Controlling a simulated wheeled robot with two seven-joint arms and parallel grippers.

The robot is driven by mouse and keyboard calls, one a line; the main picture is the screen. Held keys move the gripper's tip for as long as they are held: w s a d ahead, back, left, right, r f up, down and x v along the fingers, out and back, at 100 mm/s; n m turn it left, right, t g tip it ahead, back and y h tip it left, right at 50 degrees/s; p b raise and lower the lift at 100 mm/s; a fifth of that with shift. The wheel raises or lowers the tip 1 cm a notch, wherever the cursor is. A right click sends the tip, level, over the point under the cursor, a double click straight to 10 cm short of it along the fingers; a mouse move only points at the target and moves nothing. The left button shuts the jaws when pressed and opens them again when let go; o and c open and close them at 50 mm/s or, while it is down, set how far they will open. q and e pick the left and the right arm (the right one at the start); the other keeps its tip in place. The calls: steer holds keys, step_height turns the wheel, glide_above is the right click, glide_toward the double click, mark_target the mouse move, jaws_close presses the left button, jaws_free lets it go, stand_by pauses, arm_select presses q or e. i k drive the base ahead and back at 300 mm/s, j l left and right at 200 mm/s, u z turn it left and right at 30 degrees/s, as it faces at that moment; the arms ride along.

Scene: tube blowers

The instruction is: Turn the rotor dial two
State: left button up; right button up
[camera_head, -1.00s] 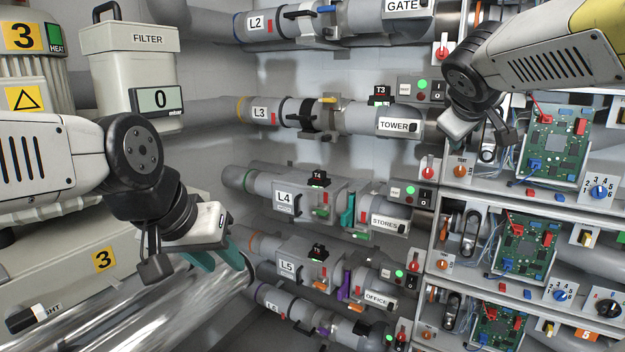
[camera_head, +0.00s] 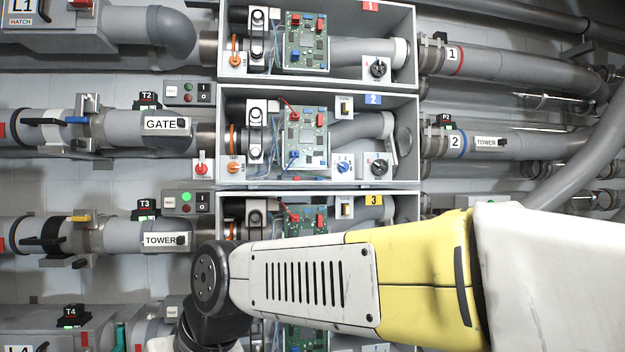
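The box marked with a blue 2 (camera_head: 373,99) sits in the middle of the camera_head view. On its lower edge are a black dial (camera_head: 380,167) at the right and a blue dial (camera_head: 343,167) to its left, each on a white plate. I cannot read which one is named rotor. My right arm comes in from the right, below this box and apart from it, across the box marked 3. Its wrist bends down at the bottom left, and its fingers are out of the picture. My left gripper is out of view.
The box marked 1 (camera_head: 413,45) is above, with its own black dial (camera_head: 378,69). The box marked 3 (camera_head: 373,200) is mostly behind my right arm. Pipes labelled GATE (camera_head: 166,124) and TOWER (camera_head: 165,240) run at the left. Space in front of box 2 is clear.

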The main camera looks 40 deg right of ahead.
mark_target(380, 167)
steer(key=z, duration=1.95)
